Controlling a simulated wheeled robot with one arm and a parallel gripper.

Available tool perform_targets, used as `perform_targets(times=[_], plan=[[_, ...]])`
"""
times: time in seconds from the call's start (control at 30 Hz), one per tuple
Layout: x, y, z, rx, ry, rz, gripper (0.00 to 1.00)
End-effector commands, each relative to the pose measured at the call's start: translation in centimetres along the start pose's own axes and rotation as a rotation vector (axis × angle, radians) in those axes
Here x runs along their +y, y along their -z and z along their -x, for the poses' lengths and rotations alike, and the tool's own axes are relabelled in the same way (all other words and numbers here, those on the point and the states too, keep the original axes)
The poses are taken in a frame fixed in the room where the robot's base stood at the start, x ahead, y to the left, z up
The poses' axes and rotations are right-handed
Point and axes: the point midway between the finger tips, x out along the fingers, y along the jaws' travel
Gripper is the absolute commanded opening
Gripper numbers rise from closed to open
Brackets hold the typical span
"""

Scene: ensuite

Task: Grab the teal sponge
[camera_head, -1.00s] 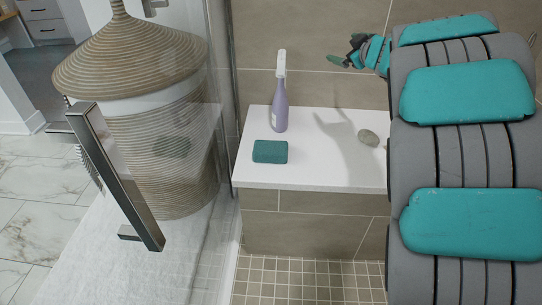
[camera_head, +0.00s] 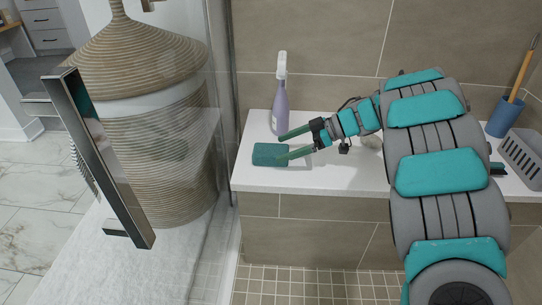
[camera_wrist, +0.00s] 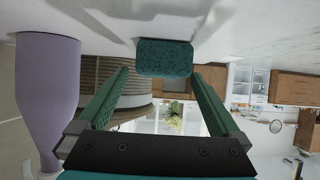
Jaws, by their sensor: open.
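The teal sponge (camera_head: 268,155) lies flat on the white bench top, near its front left part. My gripper (camera_head: 283,146) is open, low over the bench, with its green fingers pointing left at the sponge's right side. In the wrist view the sponge (camera_wrist: 165,58) sits straight ahead, at the top between the two fingertips (camera_wrist: 160,72). The fingers reach the sponge's near end in the picture; I cannot tell whether they touch it.
A purple spray bottle (camera_head: 280,104) stands on the white bench (camera_head: 330,178) just behind the sponge; it also shows large at left in the wrist view (camera_wrist: 47,95). A grey stone (camera_head: 371,141) is partly behind my arm. A blue cup (camera_head: 505,117) and grey basket (camera_head: 522,155) are at right. A glass door stands left.

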Motion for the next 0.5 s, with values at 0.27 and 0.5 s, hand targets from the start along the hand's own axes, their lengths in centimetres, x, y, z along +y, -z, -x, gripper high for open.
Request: perform_targets(times=[0.27, 0.5], plan=[[-0.4, 0.3, -3.5, 0.003, 0.003, 0.003, 1.0], [-0.3, 0.3, -4.9, 0.0, -0.003, 0.002, 1.0]])
